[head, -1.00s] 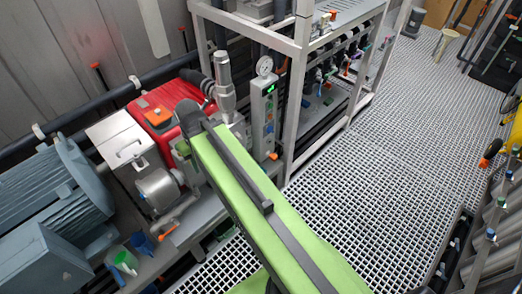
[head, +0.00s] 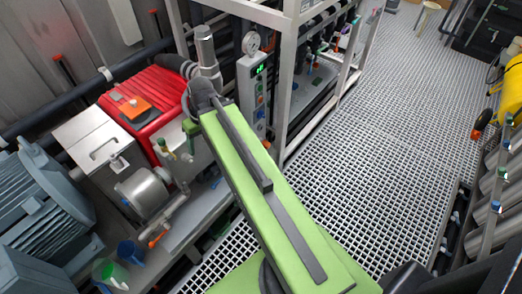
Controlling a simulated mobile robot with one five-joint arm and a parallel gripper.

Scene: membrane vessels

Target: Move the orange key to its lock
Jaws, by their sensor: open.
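An orange flat piece with a pale knob (head: 133,106) lies on top of the red ribbed housing (head: 150,95) at left. I cannot tell from here whether it is the key or the lock. A small orange handle (head: 157,239) shows low beside the silver pump. My green arm runs up from the bottom and bends at its dark elbow.
A grey motor (head: 40,200) fills the left edge. Blue and green cups (head: 115,272) stand at bottom left. A control box (head: 252,95) and metal frame rack stand right of the housing. The grated floor (head: 380,150) is open to the right, with cylinders beyond.

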